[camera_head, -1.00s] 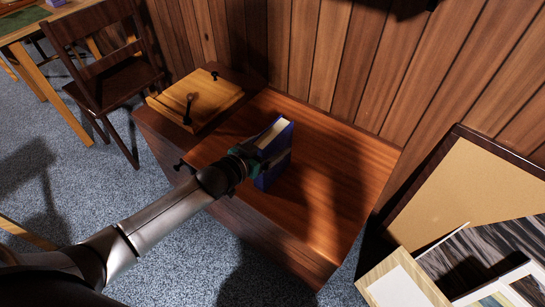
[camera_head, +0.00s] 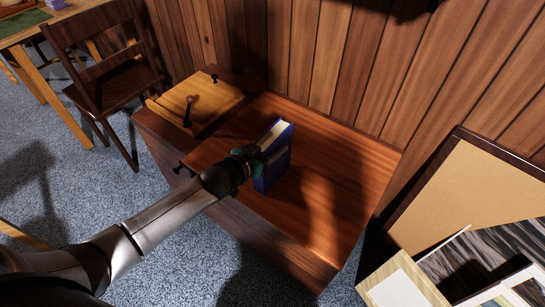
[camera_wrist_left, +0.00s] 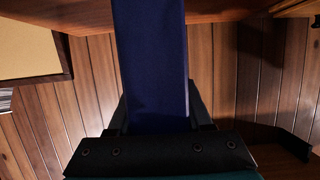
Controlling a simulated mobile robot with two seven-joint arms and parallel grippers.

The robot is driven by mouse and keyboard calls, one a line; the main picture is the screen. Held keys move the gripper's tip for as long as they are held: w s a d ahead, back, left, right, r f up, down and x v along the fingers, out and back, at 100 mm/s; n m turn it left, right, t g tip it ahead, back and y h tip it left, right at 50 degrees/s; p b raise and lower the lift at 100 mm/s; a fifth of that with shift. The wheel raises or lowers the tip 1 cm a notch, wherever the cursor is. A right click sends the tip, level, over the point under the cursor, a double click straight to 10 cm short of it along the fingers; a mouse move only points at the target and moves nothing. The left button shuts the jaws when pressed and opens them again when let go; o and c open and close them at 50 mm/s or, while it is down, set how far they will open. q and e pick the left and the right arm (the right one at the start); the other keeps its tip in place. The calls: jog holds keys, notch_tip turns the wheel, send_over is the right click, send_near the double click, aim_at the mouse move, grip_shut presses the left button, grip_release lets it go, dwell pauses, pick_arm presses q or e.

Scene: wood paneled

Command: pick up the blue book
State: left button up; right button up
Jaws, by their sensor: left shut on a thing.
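The blue book (camera_head: 273,168) stands upright at the wooden cabinet top (camera_head: 335,180), with its pale pages facing up. I cannot tell whether its lower edge touches the wood. My left gripper (camera_head: 262,157) is shut on the book, coming in from the left. In the left wrist view the book's blue cover (camera_wrist_left: 152,60) runs up between the two dark fingers of the left gripper (camera_wrist_left: 160,115). My right gripper is not in view.
A light wooden board with a dark knob (camera_head: 195,103) lies at the cabinet's left end. A dark chair (camera_head: 110,85) stands at the far left. Framed boards (camera_head: 470,195) lean at the right. A panelled wall (camera_head: 330,50) closes the back. The cabinet top right of the book is clear.

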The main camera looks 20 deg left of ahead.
pick_arm(q)
grip_shut()
jog(key=shift+r, duration=0.1)
dwell(0.4)
jog(key=shift+r, duration=0.1)
